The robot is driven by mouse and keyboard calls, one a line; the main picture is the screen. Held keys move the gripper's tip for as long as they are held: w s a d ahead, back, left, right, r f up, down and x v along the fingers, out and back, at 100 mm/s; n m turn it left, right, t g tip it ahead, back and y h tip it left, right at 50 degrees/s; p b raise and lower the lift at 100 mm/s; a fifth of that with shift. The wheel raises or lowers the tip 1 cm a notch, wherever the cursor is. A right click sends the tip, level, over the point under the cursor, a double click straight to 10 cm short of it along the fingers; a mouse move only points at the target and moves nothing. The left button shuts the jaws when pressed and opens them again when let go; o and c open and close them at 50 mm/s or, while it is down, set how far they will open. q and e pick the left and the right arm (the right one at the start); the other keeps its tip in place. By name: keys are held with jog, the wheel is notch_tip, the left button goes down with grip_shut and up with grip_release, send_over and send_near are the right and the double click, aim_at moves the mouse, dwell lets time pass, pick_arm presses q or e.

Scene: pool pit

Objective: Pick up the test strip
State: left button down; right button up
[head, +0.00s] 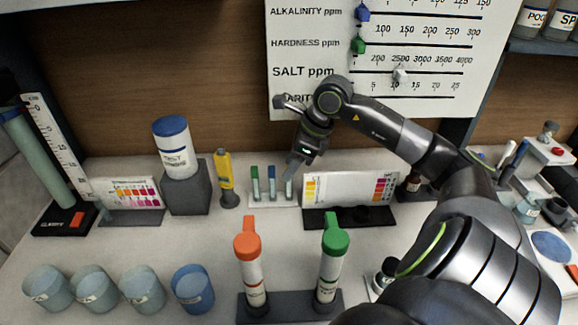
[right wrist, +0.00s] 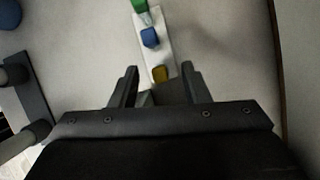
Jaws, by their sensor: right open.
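I cannot make out a loose test strip in either view. A white bottle with a blue lid, labelled as test strips (head: 173,152), stands on a grey block at the back left. My right gripper (head: 293,163) is open and points down over the right end of a small white rack (head: 262,201). The rack holds small vials, including ones with a green cap (head: 255,172) and a blue cap (head: 271,171). My left gripper is out of view.
A yellow bottle (head: 224,172) stands left of the rack, and a colour chart (head: 350,187) stands to its right. Orange-topped (head: 250,267) and green-topped (head: 332,262) bottles stand in a dark holder in front. Several blue cups line the front left. The counter between is clear.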

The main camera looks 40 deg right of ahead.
grip_shut()
